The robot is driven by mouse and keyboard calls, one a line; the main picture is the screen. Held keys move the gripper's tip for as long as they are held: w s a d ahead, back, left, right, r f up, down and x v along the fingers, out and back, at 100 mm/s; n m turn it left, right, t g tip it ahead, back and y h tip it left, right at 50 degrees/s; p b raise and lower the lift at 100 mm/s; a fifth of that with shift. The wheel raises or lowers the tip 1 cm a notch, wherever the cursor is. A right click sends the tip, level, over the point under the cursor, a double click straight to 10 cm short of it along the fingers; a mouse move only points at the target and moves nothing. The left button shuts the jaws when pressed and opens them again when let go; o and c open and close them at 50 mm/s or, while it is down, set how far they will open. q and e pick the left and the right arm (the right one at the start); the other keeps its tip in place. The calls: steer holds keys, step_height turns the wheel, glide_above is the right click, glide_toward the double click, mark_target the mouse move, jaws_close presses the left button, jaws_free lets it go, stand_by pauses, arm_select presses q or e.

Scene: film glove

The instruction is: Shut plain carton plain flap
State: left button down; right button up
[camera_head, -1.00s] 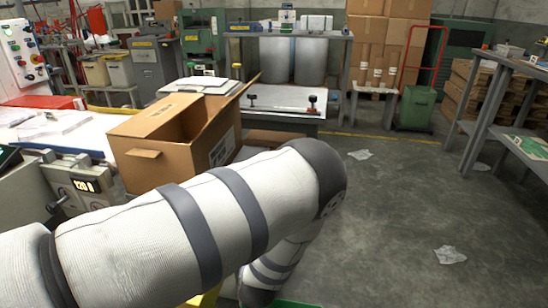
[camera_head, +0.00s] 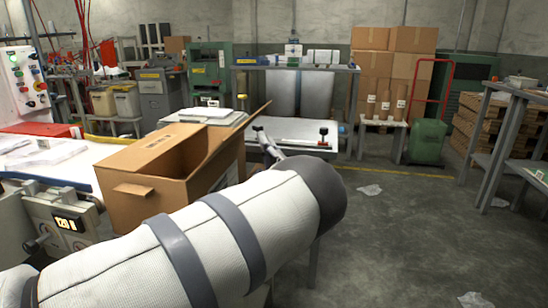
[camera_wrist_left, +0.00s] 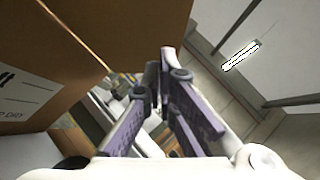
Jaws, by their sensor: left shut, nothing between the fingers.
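The plain brown carton (camera_head: 146,190) stands open at the left in the head view. Its right-hand flap (camera_head: 243,115) sticks up and outward, and a small flap (camera_head: 134,190) juts from its front side. My left gripper (camera_head: 260,131) shows just right of the raised flap, partly hidden by my own arm. In the left wrist view, the carton's labelled side (camera_wrist_left: 60,60) fills the upper left. There the left gripper's fingers (camera_wrist_left: 158,63) are together and empty, to the right of the carton. I cannot tell whether they touch it. My right gripper is out of view.
A white-topped work surface (camera_head: 50,165) lies left of the carton, with a control box (camera_head: 65,220) in front. A metal bench (camera_head: 310,130) stands behind. The grey floor (camera_head: 400,240) at the right is mostly clear, with scraps of paper.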

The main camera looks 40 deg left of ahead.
arm_select(q)
steer(key=shift+s+a+r+p, duration=0.3)
steer(key=shift+a+r, duration=0.2)
steer(key=shift+r, duration=0.1)
steer(key=shift+s+a+r+p, duration=0.15)
steer(key=shift+s+a+r, duration=0.1)
steer(key=shift+a+r, duration=0.25)
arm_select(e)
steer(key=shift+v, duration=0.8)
arm_select(q)
steer(key=shift+s+r+n+g, duration=0.1)
steer(key=shift+r+n+g, duration=0.3)
steer(key=shift+n+g, duration=0.1)
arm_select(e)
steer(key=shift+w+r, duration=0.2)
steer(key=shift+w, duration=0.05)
